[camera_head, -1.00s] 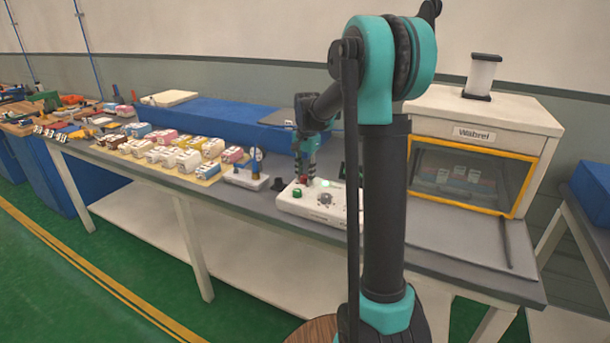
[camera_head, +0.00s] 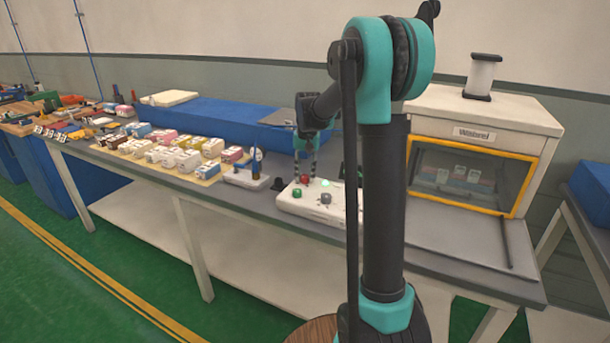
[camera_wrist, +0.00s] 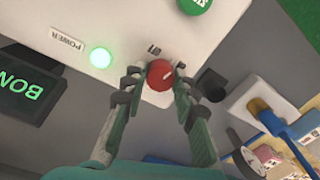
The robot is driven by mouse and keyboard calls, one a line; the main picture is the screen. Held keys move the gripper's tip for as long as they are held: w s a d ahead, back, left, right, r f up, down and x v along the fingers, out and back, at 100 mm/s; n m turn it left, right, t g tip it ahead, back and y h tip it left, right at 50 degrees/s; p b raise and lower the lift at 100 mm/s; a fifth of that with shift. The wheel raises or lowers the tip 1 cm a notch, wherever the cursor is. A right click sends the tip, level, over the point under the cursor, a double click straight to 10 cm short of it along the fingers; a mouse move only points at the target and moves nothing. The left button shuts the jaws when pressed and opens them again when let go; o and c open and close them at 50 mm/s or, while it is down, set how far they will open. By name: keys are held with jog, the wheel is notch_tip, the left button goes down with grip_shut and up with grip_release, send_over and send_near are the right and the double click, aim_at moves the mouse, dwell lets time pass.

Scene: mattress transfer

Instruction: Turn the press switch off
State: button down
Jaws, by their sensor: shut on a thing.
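A white control box (camera_head: 318,210) stands near the table's front edge. It carries a red button (camera_wrist: 160,72), a green button (camera_wrist: 196,3), a grey knob (camera_head: 326,198) and a green lamp (camera_wrist: 100,57) labelled POWER, which is lit. My gripper (camera_wrist: 158,76) reaches down from above with one fingertip on each side of the red button, shut on it. In the head view the red button (camera_head: 304,179) shows between the fingers. The small label beside the button is too blurred to read. My arm hides the box's right end.
A black unit (camera_wrist: 28,83) with green lettering stands beside the box. A white base with a blue-handled tool (camera_head: 256,162) stands to the left. Farther left is a board of colored blocks (camera_head: 170,154). An oven-like cabinet (camera_head: 472,155) stands at the right.

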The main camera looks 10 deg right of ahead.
aim_at(306, 175)
jog(key=n, duration=0.6)
jog(key=shift+n, duration=0.3)
jog(key=n, duration=0.5)
jog(key=shift+w, duration=0.1)
jog(key=shift+n, duration=0.3)
jog(key=c, duration=1.2)
grip_release()
jog(key=r, duration=1.2)
jog(key=shift+w+d, duration=0.15)
jog(key=shift+d, duration=0.05)
